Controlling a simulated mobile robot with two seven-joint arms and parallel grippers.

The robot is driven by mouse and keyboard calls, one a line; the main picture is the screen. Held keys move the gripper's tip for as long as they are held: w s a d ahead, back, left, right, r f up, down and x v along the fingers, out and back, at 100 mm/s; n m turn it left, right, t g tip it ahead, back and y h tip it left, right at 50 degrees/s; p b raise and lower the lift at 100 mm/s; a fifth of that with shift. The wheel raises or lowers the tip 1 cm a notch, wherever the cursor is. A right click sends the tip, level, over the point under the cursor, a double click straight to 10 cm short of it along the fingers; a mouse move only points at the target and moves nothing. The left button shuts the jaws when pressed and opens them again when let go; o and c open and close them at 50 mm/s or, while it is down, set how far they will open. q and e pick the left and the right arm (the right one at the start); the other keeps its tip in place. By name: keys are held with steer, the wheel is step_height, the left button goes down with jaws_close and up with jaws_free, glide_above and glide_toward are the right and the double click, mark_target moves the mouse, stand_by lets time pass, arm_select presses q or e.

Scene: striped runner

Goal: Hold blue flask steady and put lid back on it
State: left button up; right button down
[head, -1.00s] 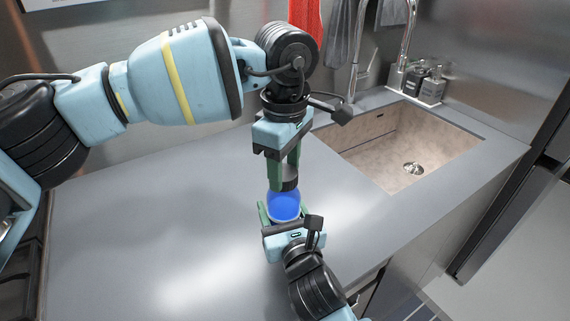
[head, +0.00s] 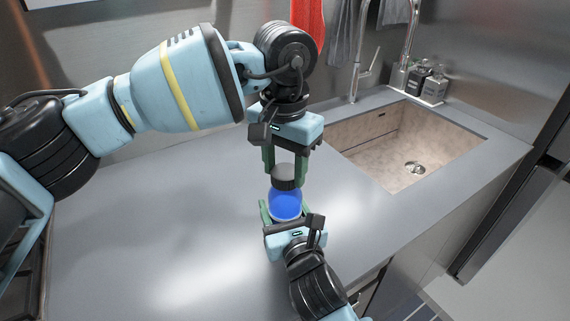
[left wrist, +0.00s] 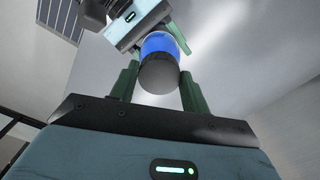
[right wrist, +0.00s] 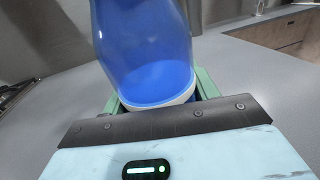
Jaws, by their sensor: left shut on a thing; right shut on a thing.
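The blue flask (head: 285,204) is upright over the counter, with its rounded blue body also in the right wrist view (right wrist: 150,60). My right gripper (head: 282,218) is shut on its lower part from the front. The lid (head: 286,172), grey on top with a dark rim, is at the flask's top, in line with it. My left gripper (head: 285,168) comes down from above and is shut on the lid. In the left wrist view the lid (left wrist: 158,76) lies between the fingers and covers part of the flask (left wrist: 158,43). The seam between lid and flask is hidden.
The grey counter (head: 160,220) is clear around the flask. A sink (head: 405,145) with a tap (head: 408,45) is at the back right, with soap bottles (head: 425,80) behind it. A red cloth (head: 308,20) hangs on the wall.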

arm_select(q)
steer(key=m, duration=0.5)
steer(key=o, duration=0.9)
steer(key=shift+o, duration=0.2)
steer(key=shift+r, duration=2.25)
steer(key=shift+c, duration=0.3)
